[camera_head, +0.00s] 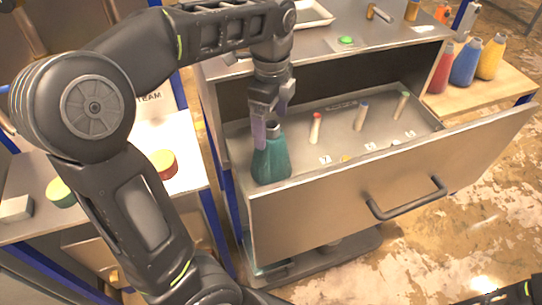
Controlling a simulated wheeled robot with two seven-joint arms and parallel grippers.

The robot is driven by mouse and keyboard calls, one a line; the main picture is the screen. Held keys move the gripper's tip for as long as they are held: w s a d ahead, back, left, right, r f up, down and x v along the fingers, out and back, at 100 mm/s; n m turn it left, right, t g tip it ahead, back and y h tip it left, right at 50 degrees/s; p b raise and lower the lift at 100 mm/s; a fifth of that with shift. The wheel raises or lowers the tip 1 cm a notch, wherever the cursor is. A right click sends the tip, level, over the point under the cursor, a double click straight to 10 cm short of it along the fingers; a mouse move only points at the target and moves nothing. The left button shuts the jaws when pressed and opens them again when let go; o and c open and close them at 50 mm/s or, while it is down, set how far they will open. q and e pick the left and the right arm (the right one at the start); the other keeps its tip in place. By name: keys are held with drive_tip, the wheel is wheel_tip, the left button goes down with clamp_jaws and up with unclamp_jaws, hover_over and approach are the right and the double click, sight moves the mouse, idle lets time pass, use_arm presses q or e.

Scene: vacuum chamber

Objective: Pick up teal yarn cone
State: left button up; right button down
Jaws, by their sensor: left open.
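The teal yarn cone (271,161) stands upright at the left end of the open drawer (350,190). It is a teal, bottle-like shape with a dark grey top. My left gripper (267,122) points down from above with its fingers apart around the cone's top. One finger hangs down along the cone's left side, and the other is behind or right of the top. I cannot tell whether either finger touches it. My right gripper is not clearly in view; only dark parts of mine show at the bottom right corner.
Small pegs with red, blue and green tips (361,116) stand in the drawer right of the cone. Red, blue and yellow cones (466,63) stand on a wooden shelf at the right. The drawer's front wall and handle (408,204) jut forward. Round coloured pieces (163,164) lie on the left table.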

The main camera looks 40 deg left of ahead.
sight(271, 135)
use_arm(q)
wheel_tip(271, 135, down, 4)
drive_tip(key=shift+f+p, duration=0.15)
drive_tip(key=shift+p, duration=0.15)
idle(0.4)
clamp_jaws()
idle(0.9)
